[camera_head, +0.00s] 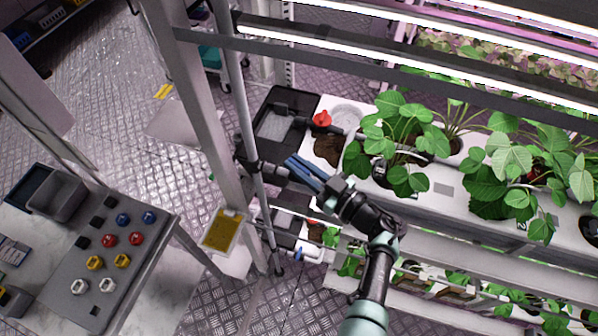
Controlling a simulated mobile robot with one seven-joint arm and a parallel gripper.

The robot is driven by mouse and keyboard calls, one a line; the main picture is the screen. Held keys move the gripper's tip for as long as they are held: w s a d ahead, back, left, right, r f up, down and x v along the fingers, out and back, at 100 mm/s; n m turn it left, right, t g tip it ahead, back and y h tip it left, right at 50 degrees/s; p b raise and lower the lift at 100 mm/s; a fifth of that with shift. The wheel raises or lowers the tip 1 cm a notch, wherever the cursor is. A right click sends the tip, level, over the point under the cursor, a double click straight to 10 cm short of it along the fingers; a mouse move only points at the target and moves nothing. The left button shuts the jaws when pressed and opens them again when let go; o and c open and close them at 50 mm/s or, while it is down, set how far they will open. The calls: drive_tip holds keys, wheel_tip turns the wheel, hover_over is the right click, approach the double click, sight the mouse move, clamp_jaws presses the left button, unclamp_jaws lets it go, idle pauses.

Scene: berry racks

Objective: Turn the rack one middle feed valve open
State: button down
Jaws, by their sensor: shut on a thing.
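My gripper (291,166) has long blue fingers and reaches in from the lower right. Its tips are at a dark feed valve fitting (268,168) that comes off the upright grey pipe at the rack's left end. The fingers are shut on the valve there. The valve's handle is hidden by the fingers, so I cannot tell which way it points. A red valve handle (321,119) sits above, at the end of the upper white trough. A small blue handle (298,255) shows lower down.
Leafy plants (405,140) fill the white trough (455,190) to the right of my arm. A rack post (200,110) and a yellow card (223,231) stand to the left. A table with a grey board of coloured knobs (110,250) is at lower left.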

drive_tip(key=n+g+y+b, duration=0.2)
drive_tip(key=g+b, duration=0.1)
drive_tip(key=b, duration=0.1)
drive_tip(key=shift+w+d+f, duration=0.1)
drive_tip(key=shift+n+g+y+b, duration=0.3)
drive_tip(key=shift+n+g+b, duration=0.2)
drive_tip(key=shift+b, duration=0.05)
drive_tip(key=shift+r, duration=0.25)
drive_tip(key=c, duration=0.8)
unclamp_jaws()
drive_tip(key=shift+c, duration=0.2)
drive_tip(key=shift+f, duration=0.1)
